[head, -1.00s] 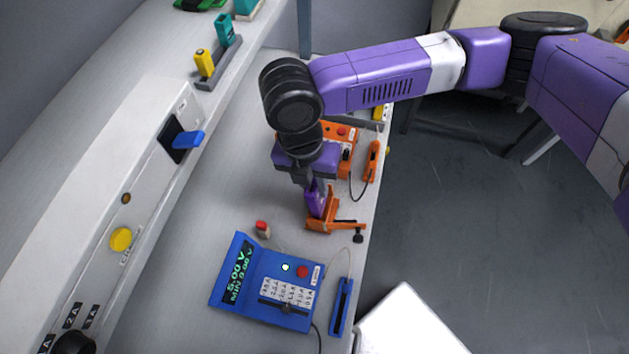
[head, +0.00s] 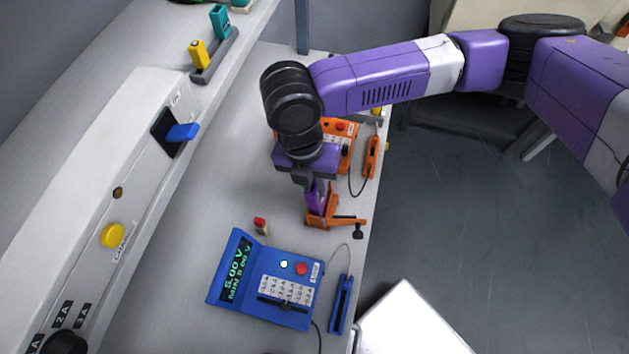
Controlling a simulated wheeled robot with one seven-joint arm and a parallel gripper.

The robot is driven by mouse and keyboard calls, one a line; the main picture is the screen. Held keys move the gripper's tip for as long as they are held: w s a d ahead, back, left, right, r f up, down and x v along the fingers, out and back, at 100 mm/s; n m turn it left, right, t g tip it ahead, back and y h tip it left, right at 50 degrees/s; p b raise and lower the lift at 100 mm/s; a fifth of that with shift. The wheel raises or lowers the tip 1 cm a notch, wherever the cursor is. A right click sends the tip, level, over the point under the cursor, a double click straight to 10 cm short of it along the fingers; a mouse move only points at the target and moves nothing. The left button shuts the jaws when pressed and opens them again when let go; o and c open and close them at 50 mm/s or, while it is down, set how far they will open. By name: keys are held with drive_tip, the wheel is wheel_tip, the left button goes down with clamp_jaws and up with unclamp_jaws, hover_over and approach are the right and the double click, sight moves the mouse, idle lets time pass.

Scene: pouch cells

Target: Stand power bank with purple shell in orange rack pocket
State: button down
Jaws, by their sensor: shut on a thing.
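The power bank with the purple shell (head: 316,202) is in my gripper (head: 312,188), which points down and is shut on it. The power bank stands roughly upright, its lower part at the orange rack (head: 322,219) on the bench. The rack's orange wall rises beside it on the right. From this angle I cannot tell whether the power bank's lower end rests on the pocket floor. My gripper and wrist hide its upper part.
A blue meter box (head: 262,283) with a lit display stands in front, with a blue slotted piece (head: 340,304) beside it. A small red-topped object (head: 260,225) stands left of the rack. An orange box (head: 340,135) and orange handheld piece (head: 371,157) are behind. Bare bench lies left.

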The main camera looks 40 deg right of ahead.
drive_tip(key=shift+f, duration=0.45)
drive_tip(key=c, duration=1.2)
unclamp_jaws()
drive_tip(key=r, duration=0.5)
drive_tip(key=r+b, duration=0.1)
drive_tip(key=r, duration=0.1)
drive_tip(key=shift+w+a+r, duration=0.3)
drive_tip(key=shift+w+r, duration=0.05)
drive_tip(key=shift+w, duration=0.05)
drive_tip(key=shift+s, duration=0.1)
